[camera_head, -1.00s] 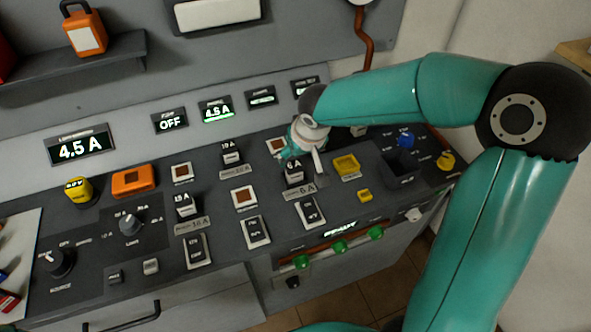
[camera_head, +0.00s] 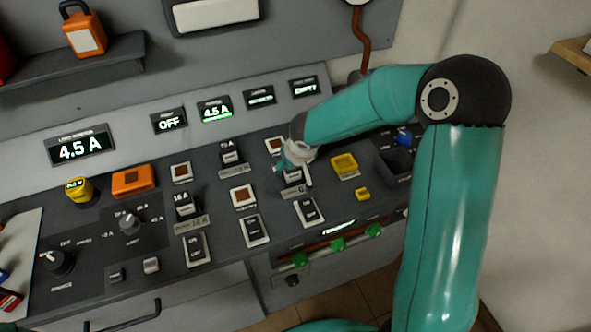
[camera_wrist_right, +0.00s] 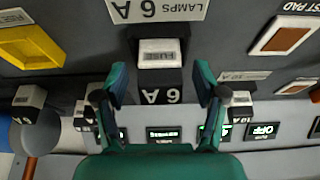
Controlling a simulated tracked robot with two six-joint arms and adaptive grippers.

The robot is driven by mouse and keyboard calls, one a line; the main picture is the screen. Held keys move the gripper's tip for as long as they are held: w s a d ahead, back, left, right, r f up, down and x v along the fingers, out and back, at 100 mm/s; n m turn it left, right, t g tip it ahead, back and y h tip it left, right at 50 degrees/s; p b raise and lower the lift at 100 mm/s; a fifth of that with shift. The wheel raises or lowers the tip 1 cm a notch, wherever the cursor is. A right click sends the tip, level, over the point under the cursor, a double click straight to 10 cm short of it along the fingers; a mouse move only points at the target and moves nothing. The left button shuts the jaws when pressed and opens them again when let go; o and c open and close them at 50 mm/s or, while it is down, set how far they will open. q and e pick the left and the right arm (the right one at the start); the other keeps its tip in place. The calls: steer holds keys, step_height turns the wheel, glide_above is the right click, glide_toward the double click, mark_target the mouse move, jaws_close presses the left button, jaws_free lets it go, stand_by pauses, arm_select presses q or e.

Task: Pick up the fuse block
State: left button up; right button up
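The 6 A fuse block (camera_wrist_right: 160,58) shows in the right wrist view, dark with a pale top lettered FUSE, seated on the panel above a "LAMPS 6 A" label (camera_wrist_right: 158,10). My right gripper (camera_wrist_right: 159,80) is open, its two teal fingers apart on either side of the block's lower part in the picture, with a gap visible on both sides. In the head view, my right gripper (camera_head: 284,160) is over the same fuse block (camera_head: 293,175), partly hiding it. My left gripper is not in view.
Similar blocks marked 16 A (camera_head: 185,204) and 10 A (camera_head: 231,156) stand to the left. Green knobs (camera_head: 337,245) line the front edge.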

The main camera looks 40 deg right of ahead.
steer(key=c, duration=1.2)
steer(key=shift+r, duration=0.1)
